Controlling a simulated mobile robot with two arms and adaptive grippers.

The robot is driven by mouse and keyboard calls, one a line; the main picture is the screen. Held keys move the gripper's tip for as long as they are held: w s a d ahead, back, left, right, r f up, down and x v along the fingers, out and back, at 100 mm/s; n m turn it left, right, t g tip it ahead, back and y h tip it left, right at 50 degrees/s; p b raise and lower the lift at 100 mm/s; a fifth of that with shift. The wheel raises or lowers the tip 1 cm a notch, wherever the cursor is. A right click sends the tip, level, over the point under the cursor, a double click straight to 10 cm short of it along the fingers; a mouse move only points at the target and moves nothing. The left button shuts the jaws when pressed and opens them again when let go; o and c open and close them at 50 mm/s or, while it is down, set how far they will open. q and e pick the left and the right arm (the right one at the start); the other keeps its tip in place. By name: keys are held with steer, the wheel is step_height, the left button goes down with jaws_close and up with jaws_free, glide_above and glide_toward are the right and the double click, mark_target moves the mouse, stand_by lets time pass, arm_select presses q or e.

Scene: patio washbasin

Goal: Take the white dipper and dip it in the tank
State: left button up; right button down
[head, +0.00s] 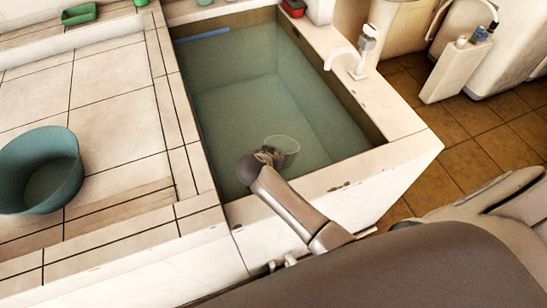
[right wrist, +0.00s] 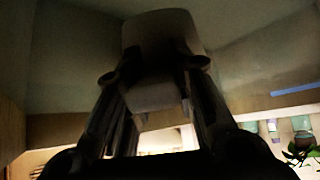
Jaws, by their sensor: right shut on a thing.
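The tank (head: 408,122) is a white-walled basin filled with greenish water (head: 235,100). The white dipper (head: 283,146) is over the near end of the tank, inside its walls; its lower part looks tinted like the water, but I cannot tell how deep it sits. My right gripper (head: 264,158) reaches in over the near wall and is shut on the dipper. In the right wrist view the dark fingers (right wrist: 155,75) close on the pale dipper (right wrist: 160,28), which is in shadow. My left gripper is not in view.
A teal basin (head: 40,170) stands on the tiled counter (head: 110,95) at the left. A white tap (head: 345,55) stands on the tank's right rim. A small green tray (head: 79,14) and a red item (head: 293,7) are at the back. Brown floor tiles lie to the right.

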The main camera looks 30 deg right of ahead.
steer(key=shift+w+r, duration=0.1)
steer(key=shift+r+t+h+b, duration=0.7)
steer(key=shift+r+b, duration=0.1)
steer(key=shift+b, duration=0.25)
steer(key=shift+r+t+h+b, duration=0.3)
steer(key=shift+r+b, duration=0.1)
steer(key=shift+r, duration=0.3)
steer(key=shift+r+p, duration=1.95)
steer(key=shift+r, duration=0.55)
steer(key=shift+r, duration=0.35)
step_height(320, 180, up, 20)
steer(key=t+h+p, duration=0.1)
steer(key=p, duration=1)
steer(key=shift+h, duration=0.4)
